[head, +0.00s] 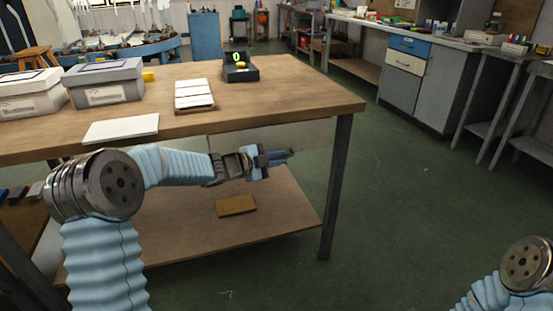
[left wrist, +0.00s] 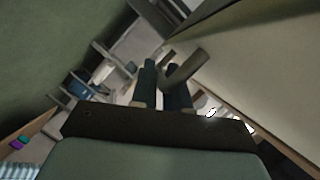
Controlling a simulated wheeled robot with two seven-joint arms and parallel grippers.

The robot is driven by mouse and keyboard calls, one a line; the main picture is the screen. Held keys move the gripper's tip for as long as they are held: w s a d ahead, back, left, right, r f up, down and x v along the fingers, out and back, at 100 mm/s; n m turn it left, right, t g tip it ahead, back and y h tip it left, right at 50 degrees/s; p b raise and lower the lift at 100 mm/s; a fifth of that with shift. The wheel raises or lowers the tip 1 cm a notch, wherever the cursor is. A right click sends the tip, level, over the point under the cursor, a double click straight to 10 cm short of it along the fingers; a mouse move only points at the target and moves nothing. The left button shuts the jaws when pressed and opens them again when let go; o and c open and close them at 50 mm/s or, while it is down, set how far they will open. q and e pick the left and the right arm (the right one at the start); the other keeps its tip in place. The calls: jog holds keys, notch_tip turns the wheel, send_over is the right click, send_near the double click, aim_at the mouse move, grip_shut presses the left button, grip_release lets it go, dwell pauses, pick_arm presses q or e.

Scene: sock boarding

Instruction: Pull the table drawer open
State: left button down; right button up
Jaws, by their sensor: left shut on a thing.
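The wooden table (head: 300,92) has a pale drawer front (head: 300,134) under its top, near the right end. The drawer front also shows in the left wrist view (left wrist: 255,55) as a large pale panel on the right. My left gripper (head: 280,157) is in front of it, just below the table edge. In the left wrist view its two dark fingers (left wrist: 162,85) are shut on a grey bar handle (left wrist: 187,68). The gripper hides the handle in the head view. My right gripper is out of view; only part of its arm shows at lower right.
A brown slab (head: 236,206) lies on the lower shelf. The green floor (head: 420,210) right of the table is clear.

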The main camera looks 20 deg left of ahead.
pick_arm(q)
jog(key=s+d+b, duration=0.7)
jog(key=s, duration=0.3)
jog(key=s+d+b, duration=0.6)
jog(key=s+d, duration=0.1)
jog(key=s, duration=0.4)
jog(key=shift+s+d+b, duration=0.2)
jog(key=shift+s+b, duration=0.1)
jog(key=shift+b, duration=0.05)
jog(key=shift+f, duration=0.1)
jog(key=c, duration=1.2)
grip_release()
